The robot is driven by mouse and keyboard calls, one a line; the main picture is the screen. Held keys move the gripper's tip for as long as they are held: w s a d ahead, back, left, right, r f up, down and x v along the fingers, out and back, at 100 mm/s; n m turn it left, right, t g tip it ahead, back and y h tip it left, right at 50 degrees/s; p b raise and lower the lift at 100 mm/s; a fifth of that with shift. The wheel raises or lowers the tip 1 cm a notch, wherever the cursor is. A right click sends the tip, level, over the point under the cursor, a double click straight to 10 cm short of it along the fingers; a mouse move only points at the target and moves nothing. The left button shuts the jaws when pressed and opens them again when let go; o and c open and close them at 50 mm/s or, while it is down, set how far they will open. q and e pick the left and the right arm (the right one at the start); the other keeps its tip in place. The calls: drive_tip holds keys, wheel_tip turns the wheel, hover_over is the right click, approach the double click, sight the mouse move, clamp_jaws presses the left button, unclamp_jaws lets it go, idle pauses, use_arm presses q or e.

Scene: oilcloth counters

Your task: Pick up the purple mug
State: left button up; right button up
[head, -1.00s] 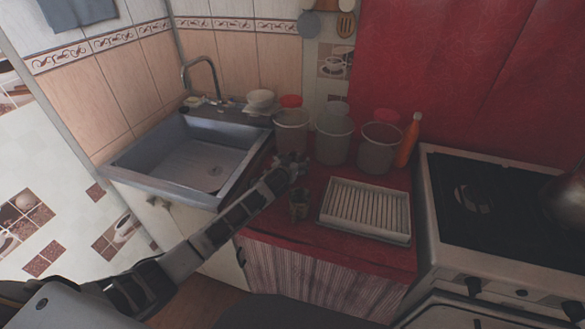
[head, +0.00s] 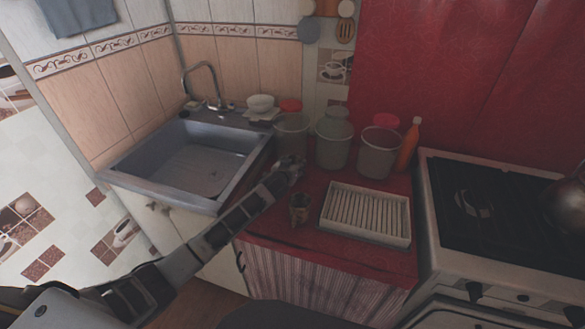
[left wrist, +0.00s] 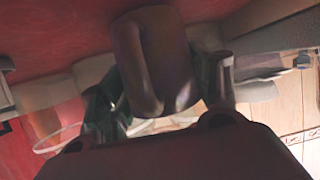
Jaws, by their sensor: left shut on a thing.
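A dark purplish-brown mug (left wrist: 152,60) with a handle fills the middle of the left wrist view, in front of the red counter surface. The fingers of my left gripper (left wrist: 170,95) lie on either side of it and are shut on it. In the head view my left gripper (head: 290,162) is over the counter near the sink's right edge, in front of the clear containers. The mug is hidden behind the gripper there. My right gripper is not in view.
A small brownish cup (head: 299,207) stands close to the gripper. Tall containers (head: 333,145) and an orange bottle (head: 409,145) stand behind. The sink (head: 190,160) is left, the stove (head: 490,200) right.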

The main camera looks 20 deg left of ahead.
use_arm(q)
wheel_tip(320, 180, up, 9)
drive_tip(key=shift+p, duration=0.4)
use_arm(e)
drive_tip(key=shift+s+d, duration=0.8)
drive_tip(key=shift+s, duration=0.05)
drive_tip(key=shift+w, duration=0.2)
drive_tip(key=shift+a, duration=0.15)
